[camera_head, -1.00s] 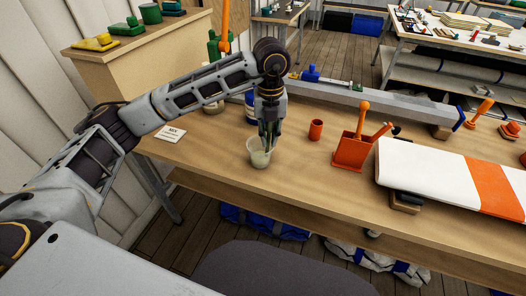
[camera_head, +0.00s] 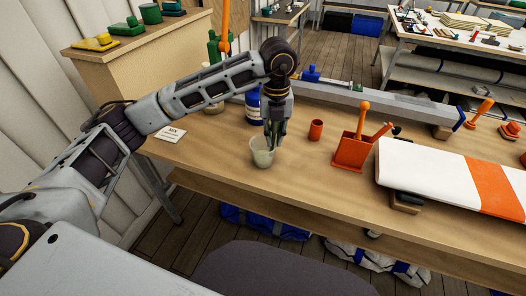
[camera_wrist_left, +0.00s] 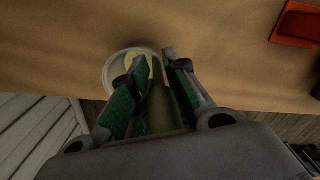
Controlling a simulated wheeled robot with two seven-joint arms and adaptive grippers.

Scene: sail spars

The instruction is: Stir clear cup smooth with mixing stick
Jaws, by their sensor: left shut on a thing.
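The clear cup (camera_head: 261,156) stands upright on the wooden workbench near its front edge. In the left wrist view the cup (camera_wrist_left: 112,72) shows as a pale rim with yellowish contents. My left gripper (camera_head: 273,142) points down right above the cup's right side. It is shut on the mixing stick (camera_wrist_left: 158,98), a slim olive-coloured rod between the green finger pads. The stick's lower end reaches toward the cup. I cannot tell how deep it is, as the fingers and cup wall hide it. My right gripper is not in view.
A small orange cup (camera_head: 316,130) and an orange holder with tools (camera_head: 352,155) stand to the right. A white and orange panel (camera_head: 440,178) lies farther right. A blue container (camera_head: 252,108) stands behind the gripper, and a white card (camera_head: 171,135) lies left.

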